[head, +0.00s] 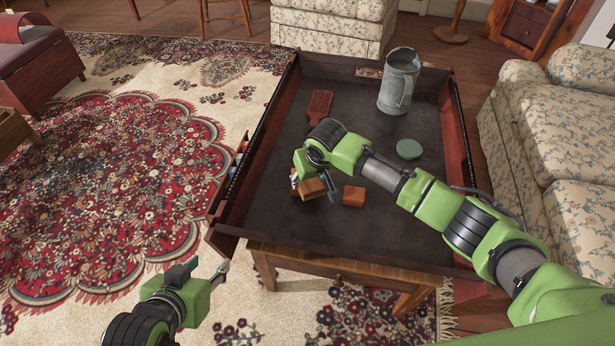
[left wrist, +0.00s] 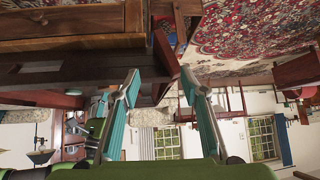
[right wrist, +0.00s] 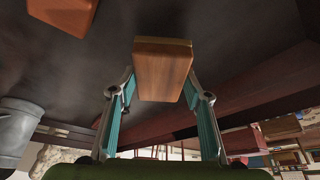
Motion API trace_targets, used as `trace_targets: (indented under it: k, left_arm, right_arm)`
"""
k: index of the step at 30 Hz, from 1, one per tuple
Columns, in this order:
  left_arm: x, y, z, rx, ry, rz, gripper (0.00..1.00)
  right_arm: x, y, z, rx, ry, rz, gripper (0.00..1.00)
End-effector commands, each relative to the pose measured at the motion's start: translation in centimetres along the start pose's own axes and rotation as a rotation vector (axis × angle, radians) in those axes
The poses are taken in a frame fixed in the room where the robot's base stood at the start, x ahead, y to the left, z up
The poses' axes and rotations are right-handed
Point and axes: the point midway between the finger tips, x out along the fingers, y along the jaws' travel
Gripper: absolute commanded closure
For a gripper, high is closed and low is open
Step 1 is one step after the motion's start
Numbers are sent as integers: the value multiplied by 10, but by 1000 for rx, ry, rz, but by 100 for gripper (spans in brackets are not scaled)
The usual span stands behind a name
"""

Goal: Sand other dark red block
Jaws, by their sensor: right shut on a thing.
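My right gripper (head: 308,184) is shut on a brown block with a thin tan layer along one edge (right wrist: 163,72). This held block also shows in the head view (head: 313,188), low over the dark table top. A reddish-brown block (head: 354,196) lies on the table just right of the held block, apart from it. It also shows at the top left of the right wrist view (right wrist: 62,14). My left gripper (head: 208,276) is off the table's front left corner, empty, with its fingers apart in the left wrist view (left wrist: 161,78).
The table (head: 270,215) has a raised dark red rim. On it stand a grey metal pitcher (head: 399,82), a green disc (head: 409,149) and a flat dark red piece with a handle (head: 319,105). A floral sofa (head: 545,130) is close on the right. The table's front left is clear.

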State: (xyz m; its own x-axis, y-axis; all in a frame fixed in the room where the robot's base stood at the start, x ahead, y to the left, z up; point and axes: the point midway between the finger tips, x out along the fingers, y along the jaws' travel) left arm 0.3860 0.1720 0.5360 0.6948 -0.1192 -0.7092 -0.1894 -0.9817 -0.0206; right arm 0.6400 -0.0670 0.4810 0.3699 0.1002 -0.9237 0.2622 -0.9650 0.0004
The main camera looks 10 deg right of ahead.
Motion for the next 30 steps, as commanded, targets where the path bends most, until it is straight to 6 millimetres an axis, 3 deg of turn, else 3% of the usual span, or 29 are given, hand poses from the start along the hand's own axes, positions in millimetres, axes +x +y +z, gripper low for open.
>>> trace_targets:
  k: [14,16,30]
  left_arm:
    - [-14,-5,37,-4,-169,-9,60]
    - [-17,-5,42,-4,-192,-11,60]
    - [-38,-10,76,-10,-356,-19,60]
  right_arm:
    - [-2,5,0,2,-1,0,76]
    - [-16,5,-7,0,3,0,76]
    - [-24,9,-10,2,0,1,76]
